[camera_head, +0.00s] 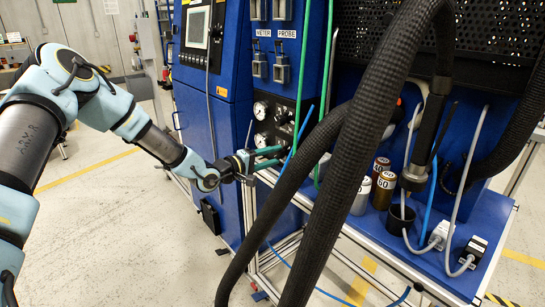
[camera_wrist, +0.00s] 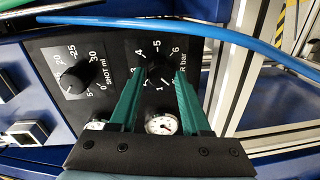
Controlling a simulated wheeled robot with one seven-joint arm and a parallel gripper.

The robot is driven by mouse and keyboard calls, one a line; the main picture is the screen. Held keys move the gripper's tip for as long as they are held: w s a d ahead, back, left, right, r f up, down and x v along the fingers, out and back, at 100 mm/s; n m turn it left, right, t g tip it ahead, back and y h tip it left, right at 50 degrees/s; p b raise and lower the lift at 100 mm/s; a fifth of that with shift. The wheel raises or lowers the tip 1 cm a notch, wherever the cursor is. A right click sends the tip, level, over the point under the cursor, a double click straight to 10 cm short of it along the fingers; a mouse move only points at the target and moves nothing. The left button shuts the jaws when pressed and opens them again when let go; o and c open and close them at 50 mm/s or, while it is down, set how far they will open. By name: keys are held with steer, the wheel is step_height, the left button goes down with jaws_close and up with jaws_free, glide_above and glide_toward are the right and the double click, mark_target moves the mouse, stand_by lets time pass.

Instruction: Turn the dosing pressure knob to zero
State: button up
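The dosing pressure knob (camera_wrist: 160,70) is a dark round knob on a black panel in the wrist view, inside a white scale marked up to 6 with the word bar. My gripper (camera_wrist: 160,84) has two green fingers, spread apart. Their tips reach toward the left and right sides of the knob, and I cannot tell whether they touch it. The knob's pointer is too dark to read, and the fingers cover part of the scale. In the head view my gripper (camera_head: 281,156) faces the blue cabinet's control panel, and the knob is hidden or too small to make out.
A second knob (camera_wrist: 76,75), marked SHOT ml, sits left on the panel. A small white gauge (camera_wrist: 161,124) shows between my fingers. A blue hose (camera_wrist: 215,35) crosses close above the knob. Thick black hoses (camera_head: 365,110) hang right of my gripper. Open floor (camera_head: 110,220) lies left.

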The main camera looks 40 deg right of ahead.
steer(key=o, duration=0.3)
steer(key=a, duration=0.3)
steer(key=a+b, duration=0.1)
steer(key=a, duration=0.3)
steer(key=a+r+b, duration=0.1)
steer(key=a, duration=0.2)
steer(key=shift+w+a, duration=0.3)
steer(key=shift+a, duration=0.1)
